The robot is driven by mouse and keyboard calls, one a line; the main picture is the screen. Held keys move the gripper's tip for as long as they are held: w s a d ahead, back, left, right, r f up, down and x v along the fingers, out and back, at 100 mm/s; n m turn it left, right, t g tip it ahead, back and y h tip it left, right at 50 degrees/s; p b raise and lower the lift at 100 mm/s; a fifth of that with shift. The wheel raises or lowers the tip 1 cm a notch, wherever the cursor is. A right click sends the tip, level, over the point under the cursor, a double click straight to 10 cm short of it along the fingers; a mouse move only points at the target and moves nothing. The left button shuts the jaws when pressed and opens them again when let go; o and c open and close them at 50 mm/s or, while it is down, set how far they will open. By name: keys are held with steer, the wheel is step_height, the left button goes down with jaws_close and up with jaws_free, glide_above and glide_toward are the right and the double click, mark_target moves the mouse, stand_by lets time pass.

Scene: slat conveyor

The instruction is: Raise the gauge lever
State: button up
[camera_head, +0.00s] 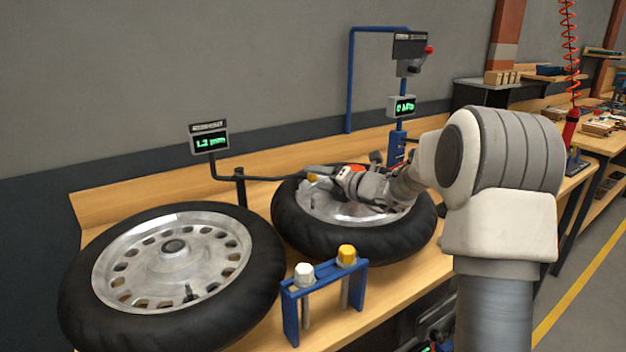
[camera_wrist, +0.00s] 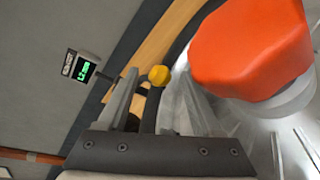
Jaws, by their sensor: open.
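The gauge lever (camera_head: 262,178) is a thin dark rod. It runs from a black post beside the gauge display (camera_head: 209,140), which reads about 1.2 mm, out over the far wheel (camera_head: 292,237). Its end has a yellow knob (camera_head: 312,178). My gripper (camera_head: 319,176) is at this end, low over the wheel. In the wrist view my gripper (camera_wrist: 158,95) is open, with the yellow knob (camera_wrist: 159,75) and a dark bar between its two grey fingers. I cannot tell whether either finger touches them. The display also shows in the wrist view (camera_wrist: 82,67).
An orange piece (camera_wrist: 250,45) on a pale base stands close beside the fingers. A near wheel (camera_head: 75,285) lies on the bench. A blue stand (camera_head: 318,283) holds white and yellow knobs in front. A blue post (camera_head: 397,145) with another display (camera_head: 404,106) rises behind.

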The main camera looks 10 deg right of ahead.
steer(key=shift+x, duration=1.3)
jaws_close()
stand_by(0.5)
